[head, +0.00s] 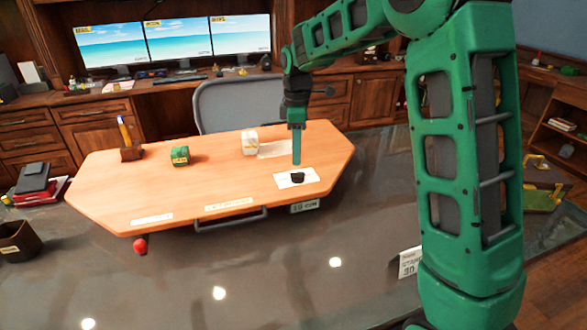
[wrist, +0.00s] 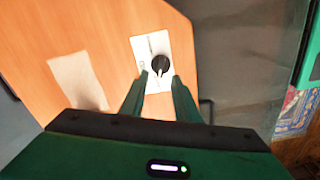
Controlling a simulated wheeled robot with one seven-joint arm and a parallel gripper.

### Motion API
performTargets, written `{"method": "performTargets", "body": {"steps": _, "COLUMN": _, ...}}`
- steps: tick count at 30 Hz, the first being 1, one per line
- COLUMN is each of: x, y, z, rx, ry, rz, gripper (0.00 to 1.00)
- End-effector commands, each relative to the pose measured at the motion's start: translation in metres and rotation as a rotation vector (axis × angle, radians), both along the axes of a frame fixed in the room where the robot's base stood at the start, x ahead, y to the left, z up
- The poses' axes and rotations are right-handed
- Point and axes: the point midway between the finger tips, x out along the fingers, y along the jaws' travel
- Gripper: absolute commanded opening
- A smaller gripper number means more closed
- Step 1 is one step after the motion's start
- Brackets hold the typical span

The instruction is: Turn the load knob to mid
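The load knob (head: 297,177) is a small black dial on a white plate (head: 312,177) near the right end of the orange wooden board. In the wrist view the knob (wrist: 161,64) shows a pale pointer toward the bottom of the picture, and its plate (wrist: 142,48) has markings too small to read. My gripper (head: 296,163) points down just above the knob in the head view. In the wrist view its two green fingers (wrist: 158,88) are apart, with the knob beyond the gap between their tips. I see nothing held; contact with the knob cannot be told.
The orange board (head: 215,185) also carries a white object (head: 249,142), a green block (head: 180,156) and a brown holder (head: 131,153) with a blue item. A dark handle (head: 230,220) and a red knob (head: 140,247) are at its front edge. A grey chair (head: 235,100) stands behind.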

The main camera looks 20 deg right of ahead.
Motion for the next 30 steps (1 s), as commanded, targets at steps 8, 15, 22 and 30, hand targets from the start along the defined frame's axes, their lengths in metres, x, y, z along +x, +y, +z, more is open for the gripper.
{"method": "performTargets", "body": {"steps": 8, "x": -0.001, "y": -0.006, "z": -0.044, "rx": -0.001, "ry": 0.001, "rz": -0.008, "gripper": 0.29}}
{"method": "performTargets", "body": {"steps": 15, "x": 0.0, "y": -0.006, "z": -0.058, "rx": 0.0, "ry": -0.001, "rz": -0.009, "gripper": 0.29}}
{"method": "performTargets", "body": {"steps": 22, "x": 0.0, "y": -0.006, "z": -0.059, "rx": 0.0, "ry": -0.001, "rz": -0.008, "gripper": 0.29}}
{"method": "performTargets", "body": {"steps": 30, "x": 0.0, "y": -0.006, "z": -0.059, "rx": 0.0, "ry": -0.002, "rz": -0.008, "gripper": 0.0}}
